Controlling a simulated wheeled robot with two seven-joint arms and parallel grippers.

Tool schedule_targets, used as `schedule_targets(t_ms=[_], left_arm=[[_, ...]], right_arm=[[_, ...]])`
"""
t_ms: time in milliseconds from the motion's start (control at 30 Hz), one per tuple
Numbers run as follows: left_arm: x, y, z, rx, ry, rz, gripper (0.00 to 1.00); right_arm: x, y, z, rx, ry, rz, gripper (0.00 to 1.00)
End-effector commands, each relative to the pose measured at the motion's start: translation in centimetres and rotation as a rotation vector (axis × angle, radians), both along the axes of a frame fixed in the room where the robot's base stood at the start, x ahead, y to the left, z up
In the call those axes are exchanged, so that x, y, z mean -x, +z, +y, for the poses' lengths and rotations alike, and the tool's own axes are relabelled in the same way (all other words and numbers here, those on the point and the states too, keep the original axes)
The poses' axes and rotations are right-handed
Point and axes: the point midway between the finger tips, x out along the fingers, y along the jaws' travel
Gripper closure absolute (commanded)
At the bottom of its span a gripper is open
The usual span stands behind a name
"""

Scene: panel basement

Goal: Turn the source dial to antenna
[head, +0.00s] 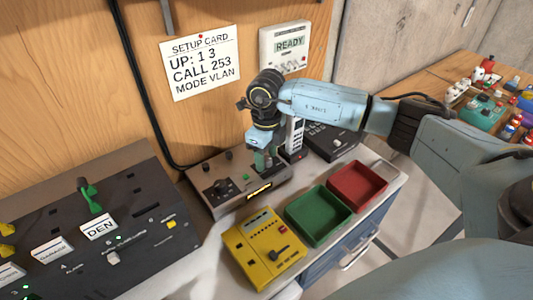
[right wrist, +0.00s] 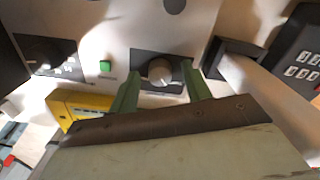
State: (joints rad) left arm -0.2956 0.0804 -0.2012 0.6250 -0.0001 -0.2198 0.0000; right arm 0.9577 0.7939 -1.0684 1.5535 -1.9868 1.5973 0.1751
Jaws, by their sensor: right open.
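A grey-brown box (head: 225,205) on the bench carries a dark dial (head: 222,185) at its left, a green button (head: 246,177) and a lit amber display (head: 259,192). My right gripper (head: 266,161) is over the box's right part, fingers pointing down. In the right wrist view its green fingers are open on either side of a round grey knob (right wrist: 160,72) on a black plate. I cannot tell whether they touch it. Another dial plate (right wrist: 46,57) shows at left, beyond the green button (right wrist: 106,66). The labels are too small to read, so I cannot tell which dial is source.
A yellow box (head: 262,248) with a lever, a green tray (head: 318,217) and a red tray (head: 357,187) stand in front. A black panel (head: 90,240) is at left. A dark keypad unit (head: 332,140) and a handset (head: 294,138) stand close behind my gripper.

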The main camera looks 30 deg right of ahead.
Motion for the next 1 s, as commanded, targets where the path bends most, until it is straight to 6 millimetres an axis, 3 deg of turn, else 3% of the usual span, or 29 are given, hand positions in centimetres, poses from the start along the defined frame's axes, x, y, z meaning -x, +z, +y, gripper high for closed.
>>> schedule_targets(t_ms=[200, 533, 1000], left_arm=[[0.31, -0.03, 0.03, -0.001, 0.0, 0.005, 0.64], [0.6, -0.06, 0.06, -0.001, 0.001, 0.01, 0.64], [0.65, -0.06, 0.08, -0.001, 0.002, 0.011, 0.64]], right_arm=[[0.0, -0.02, 0.01, 0.0, 0.0, 0.0, 0.53], [0.0, 0.02, 0.0, 0.0, 0.0, 0.0, 0.96], [0.0, 0.05, 0.0, 0.0, -0.126, 0.001, 0.96]])
